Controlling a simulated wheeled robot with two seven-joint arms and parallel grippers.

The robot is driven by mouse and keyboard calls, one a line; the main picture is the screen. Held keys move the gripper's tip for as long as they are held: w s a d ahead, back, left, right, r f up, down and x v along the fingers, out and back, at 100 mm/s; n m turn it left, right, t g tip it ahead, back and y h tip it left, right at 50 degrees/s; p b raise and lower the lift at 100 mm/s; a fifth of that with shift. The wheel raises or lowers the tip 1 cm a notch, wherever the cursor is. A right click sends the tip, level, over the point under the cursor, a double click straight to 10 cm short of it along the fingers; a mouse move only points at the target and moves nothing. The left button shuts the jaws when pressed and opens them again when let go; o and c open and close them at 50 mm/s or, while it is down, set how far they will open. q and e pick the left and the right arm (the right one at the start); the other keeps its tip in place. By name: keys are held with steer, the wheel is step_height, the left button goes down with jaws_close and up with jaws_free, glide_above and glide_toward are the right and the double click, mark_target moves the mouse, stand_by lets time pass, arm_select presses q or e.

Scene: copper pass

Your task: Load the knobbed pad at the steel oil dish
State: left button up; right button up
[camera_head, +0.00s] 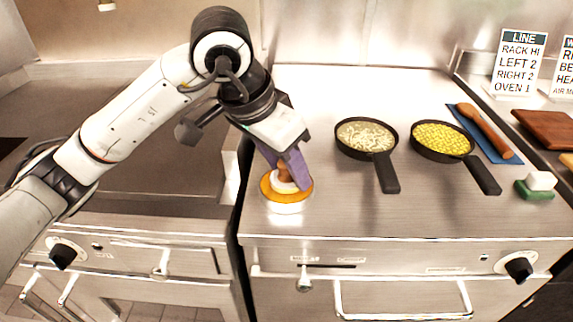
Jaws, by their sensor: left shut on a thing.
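The steel oil dish (287,207) stands on the steel counter near its left edge, with orange-yellow oil (268,188) inside its rim. My left gripper (288,172) points down over the dish and is shut on the brown knob of the pad. The pad (287,186) has a pale round body and sits within the dish's outline, at the oil. Whether it touches the bottom of the dish cannot be told. The purple fingers hide part of the knob. My right gripper is not in view.
Two black pans stand right of the dish, one with pale strips (366,135), one with yellow pieces (441,138). A wooden tool (484,131) lies on a blue cloth (505,153). A green and white sponge (536,187) is at the right. Counter between dish and pans is clear.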

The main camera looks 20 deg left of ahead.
arm_select(q)
steer(key=shift+s+f, duration=0.1)
steer(key=shift+f, duration=0.2)
steer(key=shift+r+p, duration=1.95)
steer(key=shift+r, duration=1.75)
